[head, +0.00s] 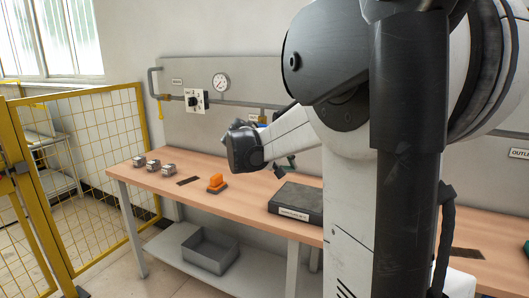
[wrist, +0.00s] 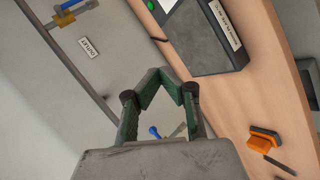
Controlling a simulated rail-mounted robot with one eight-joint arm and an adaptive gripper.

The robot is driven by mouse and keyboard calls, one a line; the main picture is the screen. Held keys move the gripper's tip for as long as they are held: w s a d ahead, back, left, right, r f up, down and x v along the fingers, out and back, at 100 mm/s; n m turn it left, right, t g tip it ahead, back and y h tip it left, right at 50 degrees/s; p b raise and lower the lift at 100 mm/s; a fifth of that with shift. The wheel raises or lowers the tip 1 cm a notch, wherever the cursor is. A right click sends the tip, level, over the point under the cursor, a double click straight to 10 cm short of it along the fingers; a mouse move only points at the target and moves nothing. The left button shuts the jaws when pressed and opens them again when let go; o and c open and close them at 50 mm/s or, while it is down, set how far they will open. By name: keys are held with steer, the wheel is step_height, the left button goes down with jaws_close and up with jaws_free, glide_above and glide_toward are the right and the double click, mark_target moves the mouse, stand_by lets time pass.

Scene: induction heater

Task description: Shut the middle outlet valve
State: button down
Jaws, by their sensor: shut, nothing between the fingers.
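My gripper (wrist: 162,76) is shut and empty in the wrist view, its dark green fingers meeting at the tips. In the head view my gripper (head: 284,168) is small and partly hidden by my arm, above the bench and in front of the panel. Another valve with a yellow part (wrist: 66,13) is at the top left, near an outlet label (wrist: 89,48). I cannot tell which is the middle outlet valve. In the head view my arm hides much of the panel.
A dark box (head: 297,203) and an orange-topped object (head: 216,182) lie on the wooden bench (head: 245,203). Several metal blocks (head: 152,165) stand at its left. A yellow fence (head: 105,140) is at left.

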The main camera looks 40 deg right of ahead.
steer(key=s+d+f+m+g+h, duration=0.1)
steer(key=s+d+g, duration=0.1)
steer(key=d, duration=0.7)
steer(key=s+d+f+m+g+h+p, duration=0.1)
steer(key=d+g, duration=0.3)
steer(key=d, duration=0.6)
steer(key=s+d+f+m+g+h, duration=0.2)
steer(key=s+d+g, duration=0.1)
steer(key=d, duration=0.7)
steer(key=shift+f+g+p, duration=0.35)
steer(key=shift+f+g, duration=0.05)
steer(key=shift+g, duration=0.2)
steer(key=shift+d, duration=0.2)
steer(key=s+a+x, duration=0.1)
steer(key=s+x, duration=0.1)
steer(key=x, duration=1)
steer(key=shift+s, duration=0.4)
steer(key=shift+a+f+b, duration=0.1)
steer(key=shift+f+b, duration=0.05)
steer(key=shift+b, duration=0.15)
